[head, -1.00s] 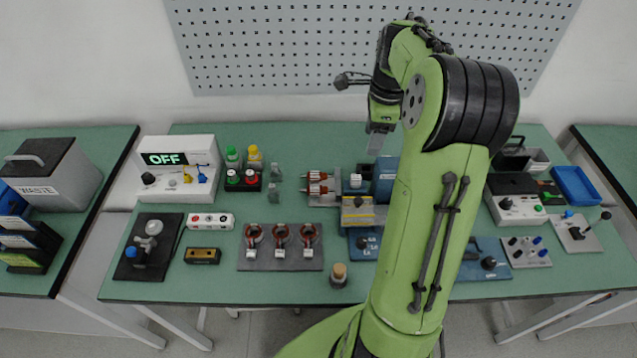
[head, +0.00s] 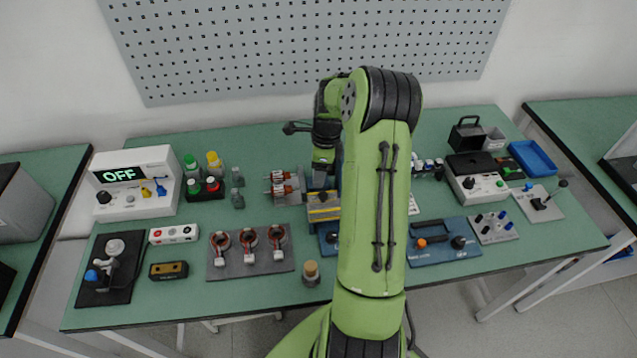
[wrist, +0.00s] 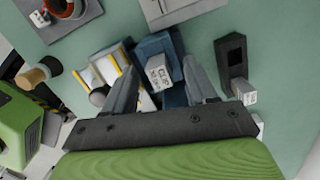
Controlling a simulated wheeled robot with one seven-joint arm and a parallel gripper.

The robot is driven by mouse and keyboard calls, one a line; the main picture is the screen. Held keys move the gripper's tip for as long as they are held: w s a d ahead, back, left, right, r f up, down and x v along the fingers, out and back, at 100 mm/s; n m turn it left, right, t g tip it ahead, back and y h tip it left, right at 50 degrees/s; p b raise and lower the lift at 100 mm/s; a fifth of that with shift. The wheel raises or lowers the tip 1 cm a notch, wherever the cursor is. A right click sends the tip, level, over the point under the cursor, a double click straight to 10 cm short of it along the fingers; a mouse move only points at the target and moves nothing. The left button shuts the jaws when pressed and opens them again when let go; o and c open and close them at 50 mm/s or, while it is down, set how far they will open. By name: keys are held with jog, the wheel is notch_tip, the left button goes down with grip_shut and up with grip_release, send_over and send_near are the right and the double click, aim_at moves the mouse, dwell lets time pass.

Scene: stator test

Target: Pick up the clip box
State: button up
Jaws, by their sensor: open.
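The clip box is most likely the small pale block with dark lettering (wrist: 158,72) in the wrist view; its print is too small to read for sure. It sits at a blue fixture (wrist: 173,95), between and beyond my fingers. My gripper (wrist: 161,80) points down with its two grey fingers apart on either side of the block, nothing held. Contact cannot be judged. In the head view my gripper (head: 322,172) is over the fixture behind the yellow-striped block (head: 323,206); my arm hides much of this area, including the pale block.
A black block (wrist: 232,58) with a pale labelled end stands right of my fingers in the wrist view. A blue plate (head: 440,246) lies right of my arm. Bench (head: 150,300) is clear along the front left.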

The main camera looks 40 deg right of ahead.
jog(key=shift+w+f, duration=0.1)
jog(key=shift+f, duration=0.55)
jog(key=shift+r, duration=0.1)
grip_shut()
notch_tip(320, 180, up, 18)
jog(key=p, duration=0.3)
